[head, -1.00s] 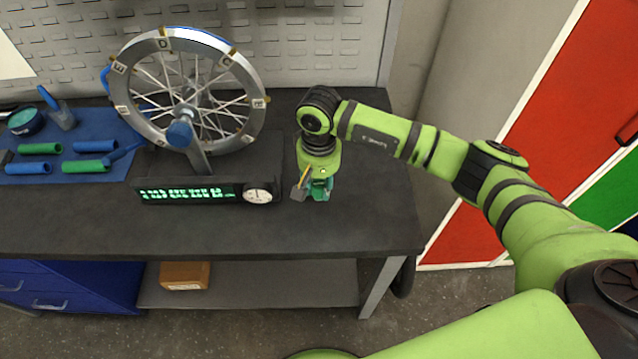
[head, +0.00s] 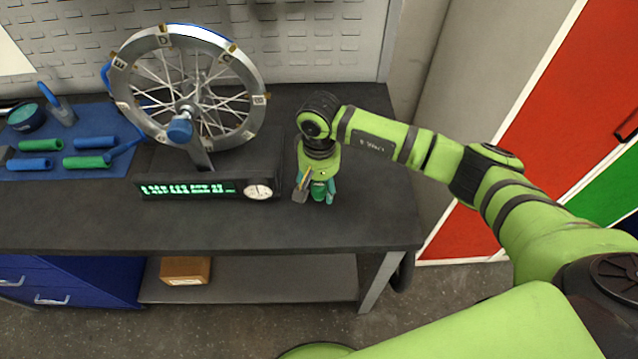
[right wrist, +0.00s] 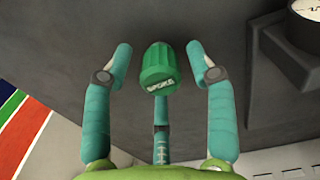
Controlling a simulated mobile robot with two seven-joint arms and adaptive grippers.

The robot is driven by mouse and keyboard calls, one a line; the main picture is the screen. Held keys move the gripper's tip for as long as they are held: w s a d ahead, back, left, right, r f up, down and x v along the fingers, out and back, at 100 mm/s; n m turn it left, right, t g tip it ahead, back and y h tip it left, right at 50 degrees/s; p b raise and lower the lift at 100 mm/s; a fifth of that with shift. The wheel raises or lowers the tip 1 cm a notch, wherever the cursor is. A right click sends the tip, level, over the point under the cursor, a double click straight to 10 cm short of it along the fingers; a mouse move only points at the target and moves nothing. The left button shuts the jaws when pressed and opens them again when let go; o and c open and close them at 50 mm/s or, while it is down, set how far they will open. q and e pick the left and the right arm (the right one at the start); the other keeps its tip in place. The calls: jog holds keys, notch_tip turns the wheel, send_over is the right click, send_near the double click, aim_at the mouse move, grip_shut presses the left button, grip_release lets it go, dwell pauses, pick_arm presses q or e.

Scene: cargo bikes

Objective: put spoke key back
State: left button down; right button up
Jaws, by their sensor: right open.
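The spoke key (right wrist: 157,68), a green ribbed piece with a pale "SPOKE" label, shows in the right wrist view against the dark bench top. It is also visible in the head view, where the green key (head: 318,190) is small beneath my right wrist. My right gripper (head: 319,196) is low over the bench, right of the truing stand. Its teal fingers (right wrist: 158,55) are spread around the key, with gaps on both sides. I cannot tell whether the key's underside touches the bench. My left gripper is out of view.
The truing stand (head: 160,190) holds a spoked wheel (head: 128,105), with a lit display and dial at its front. A blue mat (head: 60,132) with green and blue handles lies at the left. The bench front (head: 230,228) is clear. A red cabinet (head: 560,110) stands at right.

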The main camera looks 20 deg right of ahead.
aim_at(319, 185)
jog(key=shift+r+p, duration=0.3)
notch_tip(319, 185, up, 12)
jog(key=b, duration=0.5)
jog(key=shift+f, duration=0.2)
